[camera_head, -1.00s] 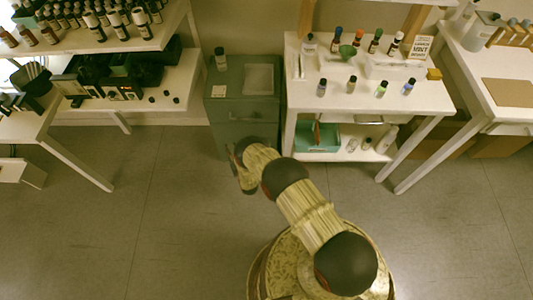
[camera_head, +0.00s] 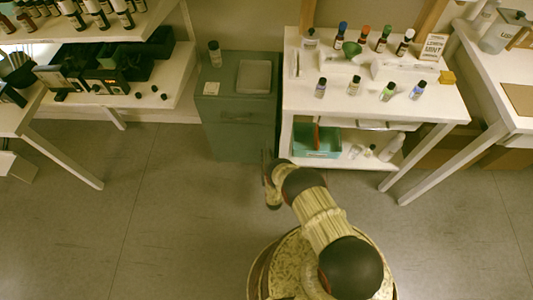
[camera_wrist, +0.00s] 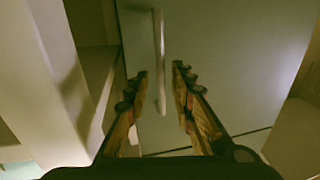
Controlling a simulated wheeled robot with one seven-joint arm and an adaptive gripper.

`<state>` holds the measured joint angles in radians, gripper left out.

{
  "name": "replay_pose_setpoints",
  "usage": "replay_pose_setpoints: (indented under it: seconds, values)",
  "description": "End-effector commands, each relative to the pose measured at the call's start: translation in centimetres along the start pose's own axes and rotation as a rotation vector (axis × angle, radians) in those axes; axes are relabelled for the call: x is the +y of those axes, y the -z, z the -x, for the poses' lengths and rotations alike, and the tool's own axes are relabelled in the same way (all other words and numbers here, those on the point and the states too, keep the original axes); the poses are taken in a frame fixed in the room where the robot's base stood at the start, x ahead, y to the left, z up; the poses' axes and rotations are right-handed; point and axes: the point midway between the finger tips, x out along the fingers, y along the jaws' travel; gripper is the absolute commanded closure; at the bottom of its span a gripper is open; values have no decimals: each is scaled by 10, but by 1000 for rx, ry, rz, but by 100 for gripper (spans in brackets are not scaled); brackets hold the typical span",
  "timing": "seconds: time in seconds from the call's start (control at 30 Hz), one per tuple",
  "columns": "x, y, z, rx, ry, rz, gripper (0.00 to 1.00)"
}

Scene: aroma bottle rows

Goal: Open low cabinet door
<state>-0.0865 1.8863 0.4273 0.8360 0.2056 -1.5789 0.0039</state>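The low grey-green cabinet (camera_head: 226,140) stands against the back wall, left of the white bottle table. Its front faces me and looks shut. In the wrist view, its pale door (camera_wrist: 225,70) fills much of the picture, with a long bar handle (camera_wrist: 159,50) running down from the top. My gripper (camera_head: 266,160) is low, at the right part of the cabinet front. In the wrist view my gripper (camera_wrist: 160,82) is open, its fingers apart on either side of the handle's line. I see no finger pressed on the handle; the depth between them is unclear.
A bottle and a shallow tray (camera_head: 254,76) sit on the cabinet top. The white table (camera_head: 345,102) to the right holds bottles, with a teal box (camera_head: 317,141) on its lower shelf. A bottle shelf (camera_head: 130,40) is at left. The floor (camera_head: 160,210) ahead is clear.

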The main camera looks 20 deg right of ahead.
Motion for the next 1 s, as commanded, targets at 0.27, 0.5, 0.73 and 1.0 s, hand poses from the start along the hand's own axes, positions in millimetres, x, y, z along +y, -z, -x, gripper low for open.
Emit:
replay_pose_setpoints:
  seconds: [0.27, 0.5, 0.73, 1.0]
  values:
    - [-1, 0, -21, 0, 2, 1, 76]
    - [-1, 0, -22, 0, 2, 1, 76]
    - [-1, 0, -22, 0, 1, 0, 89]
    - [-1, 0, -22, 0, 1, 0, 100]
